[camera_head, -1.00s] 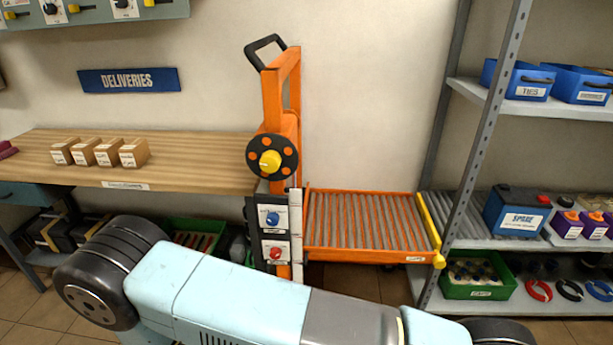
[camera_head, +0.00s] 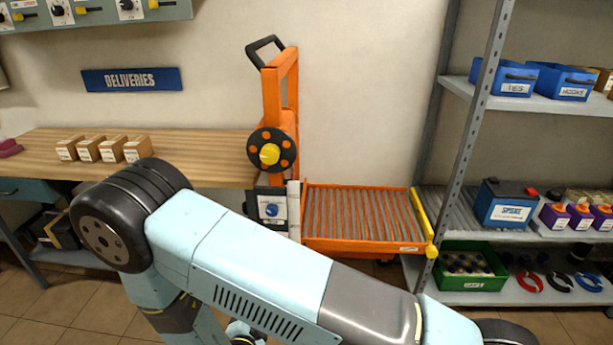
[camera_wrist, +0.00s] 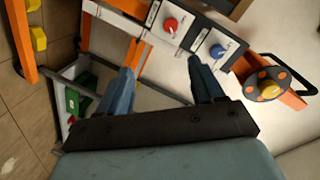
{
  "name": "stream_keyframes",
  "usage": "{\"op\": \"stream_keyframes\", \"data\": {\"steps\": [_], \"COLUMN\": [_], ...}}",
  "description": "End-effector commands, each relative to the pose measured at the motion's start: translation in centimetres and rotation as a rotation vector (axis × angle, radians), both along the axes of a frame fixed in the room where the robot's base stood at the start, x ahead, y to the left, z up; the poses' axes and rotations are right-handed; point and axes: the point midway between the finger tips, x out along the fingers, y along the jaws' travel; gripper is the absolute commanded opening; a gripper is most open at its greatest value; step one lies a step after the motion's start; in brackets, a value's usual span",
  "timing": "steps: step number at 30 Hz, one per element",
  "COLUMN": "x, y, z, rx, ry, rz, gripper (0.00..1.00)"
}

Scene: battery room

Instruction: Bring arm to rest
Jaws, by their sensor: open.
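My gripper (camera_wrist: 162,88) shows in the wrist view with its two blue-grey fingers spread apart and nothing between them. Beyond the fingertips is the lift's control panel with a red knob (camera_wrist: 171,25) and a blue knob (camera_wrist: 217,51); the gap to it is hard to judge. In the head view my pale blue arm is bent across the lower middle, and the gripper itself is not visible there. The arm hides the lower part of the orange lift (camera_head: 272,100), including the red knob.
A wooden bench (camera_head: 200,172) with several small boxes (camera_head: 88,149) stands at the left. The lift's roller platform (camera_head: 362,212) meets a grey shelf rack (camera_head: 468,130) at the right. The rack holds blue bins (camera_head: 515,80), a blue battery (camera_head: 505,205) and a green crate (camera_head: 465,268).

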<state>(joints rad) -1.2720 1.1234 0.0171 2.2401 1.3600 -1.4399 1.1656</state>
Motion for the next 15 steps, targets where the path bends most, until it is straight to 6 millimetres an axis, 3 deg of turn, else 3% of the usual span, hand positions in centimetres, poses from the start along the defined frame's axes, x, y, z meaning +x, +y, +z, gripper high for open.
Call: {"op": "stream_keyframes", "data": {"steps": [8, 15], "x": [4.8, 8.9], "y": [1.4, 1.8], "z": [3.8, 8.6], "rx": [0.064, 0.109], "ry": [0.177, 0.329], "rz": [0.0, 0.054], "gripper": [0.67, 0.67]}}
